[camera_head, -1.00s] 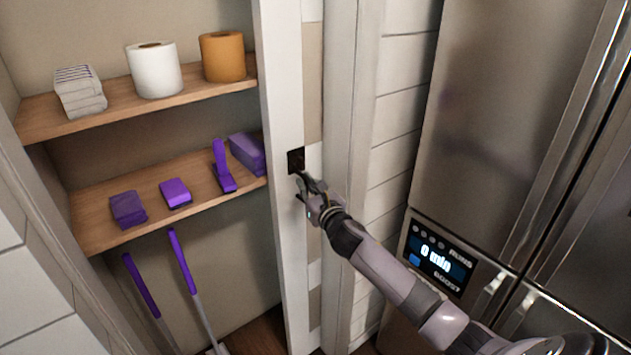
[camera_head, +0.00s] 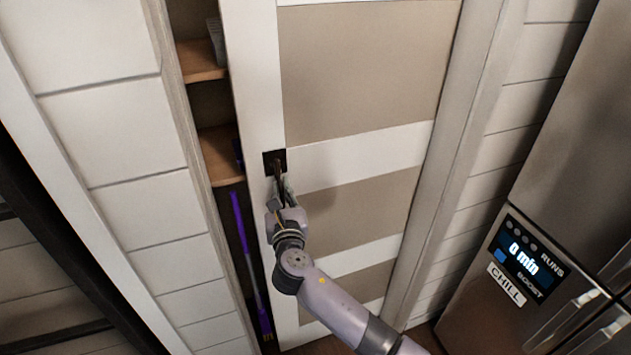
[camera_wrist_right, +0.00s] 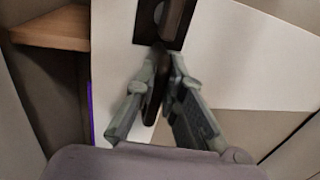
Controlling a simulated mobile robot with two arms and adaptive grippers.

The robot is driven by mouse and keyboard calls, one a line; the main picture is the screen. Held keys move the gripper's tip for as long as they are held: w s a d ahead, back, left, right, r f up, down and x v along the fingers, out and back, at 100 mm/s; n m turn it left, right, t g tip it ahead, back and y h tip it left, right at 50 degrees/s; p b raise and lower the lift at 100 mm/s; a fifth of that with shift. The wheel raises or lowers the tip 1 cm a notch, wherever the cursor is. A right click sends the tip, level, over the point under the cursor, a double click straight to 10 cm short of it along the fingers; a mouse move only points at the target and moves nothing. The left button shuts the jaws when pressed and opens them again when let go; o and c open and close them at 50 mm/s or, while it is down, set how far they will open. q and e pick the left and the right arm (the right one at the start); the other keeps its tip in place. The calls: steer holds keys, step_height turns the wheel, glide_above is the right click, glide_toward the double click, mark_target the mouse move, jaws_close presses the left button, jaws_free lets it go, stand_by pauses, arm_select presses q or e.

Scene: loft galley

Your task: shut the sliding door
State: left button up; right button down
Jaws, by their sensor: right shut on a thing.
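The sliding door (camera_head: 360,80) is a white frame with beige panels. It covers most of the closet opening, with a narrow gap between its left edge and the left jamb (camera_head: 185,110). A dark handle plate (camera_head: 269,160) sits near the door's left edge. My right gripper (camera_head: 278,183) is at this handle. In the right wrist view, the fingers of my right gripper (camera_wrist_right: 155,85) are shut on the dark handle (camera_wrist_right: 153,100), one on each side. The fingers partly hide the handle. My left gripper is not in view.
Through the gap I see wooden shelves (camera_head: 220,155) and a purple-handled tool (camera_head: 240,225). White plank wall (camera_head: 120,130) lies left of the opening. A steel fridge (camera_head: 560,170) with a lit display stands at the right.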

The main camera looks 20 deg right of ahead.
mark_target(255, 185)
steer(key=a, duration=0.6)
steer(key=shift+s+a, duration=0.15)
steer(key=shift+s, duration=0.1)
steer(key=c, duration=1.7)
jaws_free()
steer(key=shift+o, duration=0.2)
steer(key=s+a, duration=0.1)
steer(key=s, duration=1.1)
steer(key=shift+a, duration=0.15)
